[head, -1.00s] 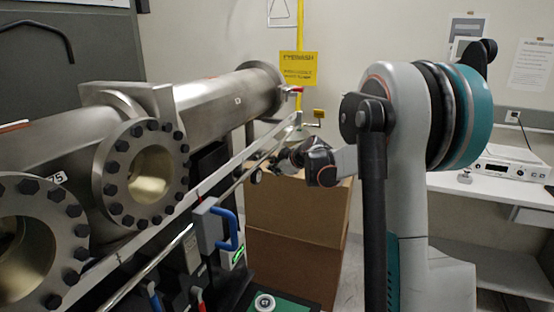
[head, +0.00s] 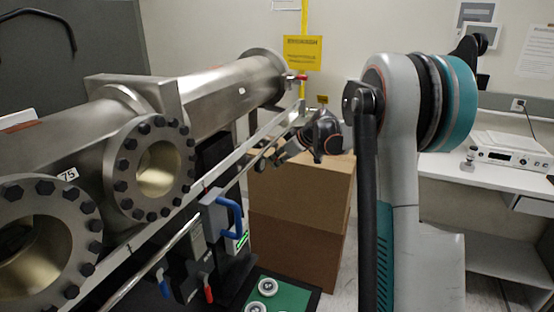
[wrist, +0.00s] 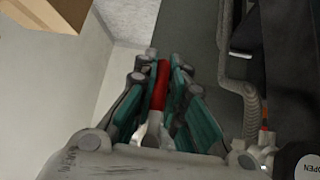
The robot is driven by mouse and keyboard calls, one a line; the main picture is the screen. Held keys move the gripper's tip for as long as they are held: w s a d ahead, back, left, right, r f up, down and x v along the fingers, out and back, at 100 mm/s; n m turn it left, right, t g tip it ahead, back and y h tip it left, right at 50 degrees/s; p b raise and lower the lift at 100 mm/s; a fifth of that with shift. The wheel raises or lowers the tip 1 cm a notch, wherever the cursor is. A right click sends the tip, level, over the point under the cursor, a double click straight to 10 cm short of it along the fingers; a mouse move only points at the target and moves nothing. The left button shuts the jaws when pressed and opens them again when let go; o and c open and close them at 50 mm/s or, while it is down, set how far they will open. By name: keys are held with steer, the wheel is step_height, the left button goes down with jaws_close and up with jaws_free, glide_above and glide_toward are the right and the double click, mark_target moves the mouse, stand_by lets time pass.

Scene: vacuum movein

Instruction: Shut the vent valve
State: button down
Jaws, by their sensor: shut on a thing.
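In the wrist view a red lever handle (wrist: 161,84) on a bare metal stem (wrist: 152,132) lies between the teal pads of my gripper (wrist: 160,75). The pads are closed in on both sides of it, so my gripper is shut on the handle. A round white label reading "OPEN" (wrist: 308,164) shows at the lower right edge.
The large steel chamber (head: 215,95) with bolted flanges fills the left. A long metal rail (head: 225,168) runs below it. Cardboard boxes (head: 300,205) stand behind my gripper. Blue (head: 163,284) and red (head: 208,290) levers sit lower down. A white bench (head: 500,175) is at right.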

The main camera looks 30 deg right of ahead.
steer(key=c, duration=1.6)
jaws_free()
steer(key=shift+c, duration=0.2)
steer(key=v, duration=1.2)
